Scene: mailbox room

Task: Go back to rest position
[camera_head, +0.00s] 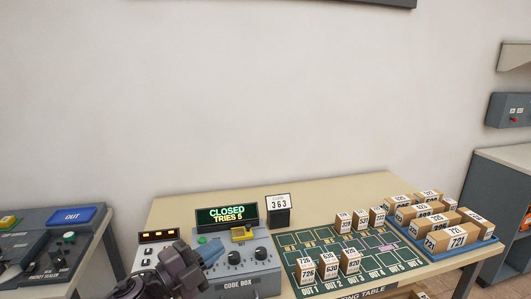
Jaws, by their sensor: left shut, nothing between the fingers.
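My left gripper (213,252) is in front of the left part of the grey code box (238,285) at the table's front left. It is shut and holds nothing. Its dark wrist covers part of the box and the table edge. I cannot tell whether it touches the box. The code box has two dark knobs, a green button and a yellow part (241,234) on top. Its display (227,215) reads "CLOSED TRIES 5". My right gripper is not in view.
A green sorting mat (315,241) bears several numbered parcels. A blue tray (447,255) at right holds more. A console (50,245) stands at far left, a grey cabinet (510,170) at far right.

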